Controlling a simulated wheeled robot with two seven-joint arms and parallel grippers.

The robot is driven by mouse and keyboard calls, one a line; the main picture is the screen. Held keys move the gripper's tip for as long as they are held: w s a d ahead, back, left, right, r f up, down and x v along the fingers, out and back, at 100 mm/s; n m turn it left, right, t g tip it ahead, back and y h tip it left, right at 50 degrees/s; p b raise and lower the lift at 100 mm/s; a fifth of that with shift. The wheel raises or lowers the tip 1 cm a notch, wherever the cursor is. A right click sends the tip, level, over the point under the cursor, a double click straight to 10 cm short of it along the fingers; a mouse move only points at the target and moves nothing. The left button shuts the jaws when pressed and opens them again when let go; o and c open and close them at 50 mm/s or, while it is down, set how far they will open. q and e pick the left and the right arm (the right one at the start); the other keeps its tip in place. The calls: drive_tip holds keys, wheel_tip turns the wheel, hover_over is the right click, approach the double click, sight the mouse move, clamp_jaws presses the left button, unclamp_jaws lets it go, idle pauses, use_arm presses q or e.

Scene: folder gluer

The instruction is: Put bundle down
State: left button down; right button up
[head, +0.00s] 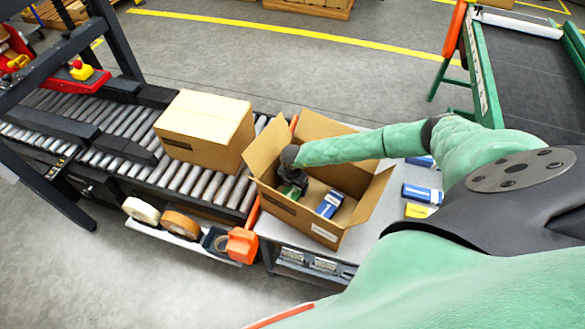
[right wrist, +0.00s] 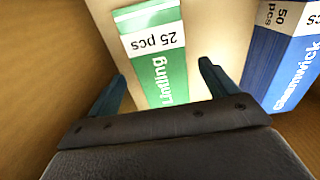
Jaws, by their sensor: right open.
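An open cardboard box (head: 346,227) stands on the grey table beside the roller conveyor, its flaps spread. My right arm reaches into it, and my right gripper (head: 296,184) is low inside at the left. In the right wrist view my right gripper (right wrist: 163,88) is open, with a finger on each side of a green and white bundle marked "Linting 25 pcs" (right wrist: 157,62). The fingers appear apart from the bundle. A blue and white bundle (head: 329,204) lies in the box to the right; it also shows in the right wrist view (right wrist: 277,62). My left gripper is not seen.
A closed carton (head: 206,130) sits on the roller conveyor (head: 70,119) left of the box. Blue packs (head: 421,193) and a yellow one (head: 418,211) lie on the table to the right. Tape rolls (head: 180,224) and an orange tape dispenser (head: 242,245) are at the conveyor's front.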

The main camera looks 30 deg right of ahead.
wheel_tip(320, 180, up, 6)
drive_tip(key=shift+r+b, duration=0.1)
drive_tip(key=shift+b, duration=1.05)
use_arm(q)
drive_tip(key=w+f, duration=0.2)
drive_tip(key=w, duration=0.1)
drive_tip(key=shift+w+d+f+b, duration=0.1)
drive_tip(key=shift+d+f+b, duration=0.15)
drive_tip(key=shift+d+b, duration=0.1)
use_arm(e)
wheel_tip(320, 180, up, 3)
drive_tip(key=shift+f, duration=0.2)
